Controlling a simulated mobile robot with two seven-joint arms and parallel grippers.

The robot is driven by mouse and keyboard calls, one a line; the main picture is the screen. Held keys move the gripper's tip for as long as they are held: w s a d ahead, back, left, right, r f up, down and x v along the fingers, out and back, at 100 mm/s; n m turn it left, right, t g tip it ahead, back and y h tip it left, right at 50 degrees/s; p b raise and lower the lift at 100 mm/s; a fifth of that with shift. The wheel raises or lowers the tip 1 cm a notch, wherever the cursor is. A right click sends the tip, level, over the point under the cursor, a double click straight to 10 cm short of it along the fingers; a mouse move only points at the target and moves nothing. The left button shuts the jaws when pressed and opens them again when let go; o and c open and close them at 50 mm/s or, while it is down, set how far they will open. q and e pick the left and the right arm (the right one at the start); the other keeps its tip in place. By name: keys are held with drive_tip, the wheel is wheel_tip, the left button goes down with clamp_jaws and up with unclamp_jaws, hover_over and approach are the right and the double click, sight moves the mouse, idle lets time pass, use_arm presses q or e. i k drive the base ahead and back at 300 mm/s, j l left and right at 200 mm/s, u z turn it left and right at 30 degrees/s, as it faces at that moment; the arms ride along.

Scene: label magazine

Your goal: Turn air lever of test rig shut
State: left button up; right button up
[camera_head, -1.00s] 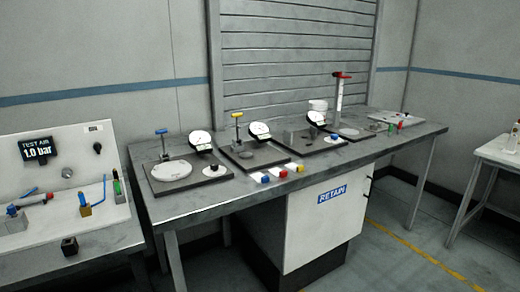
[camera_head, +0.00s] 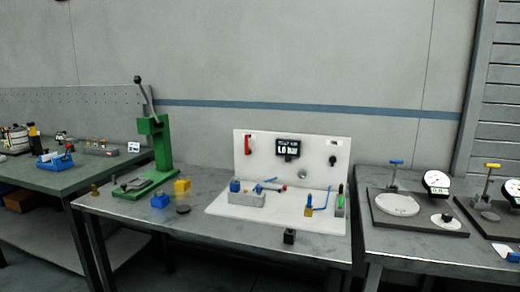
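The test rig (camera_head: 222,209) is a white base plate with an upright white back panel (camera_head: 315,150), on the middle table. Its dark display (camera_head: 288,148) appears to read 1.0 bar. A red handle (camera_head: 248,144) hangs upright on the panel's left side. On the base, a grey block (camera_head: 247,199) carries blue parts, and a blue lever with a red end (camera_head: 275,188) lies behind it. A thin blue lever (camera_head: 325,202) stands at the right beside a brass block (camera_head: 309,211). I cannot tell which one is the air lever. Neither gripper is in view.
A small black block (camera_head: 289,237) sits at the table's front edge. Gauge stations (camera_head: 420,222) stand on the right table.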

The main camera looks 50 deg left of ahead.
sight(248, 152)
drive_tip(key=u, duration=1.65)
drive_tip(key=i+j+z, duration=0.2)
drive_tip(key=z, duration=0.25)
drive_tip(key=i+j, duration=0.05)
drive_tip(key=i, duration=0.05)
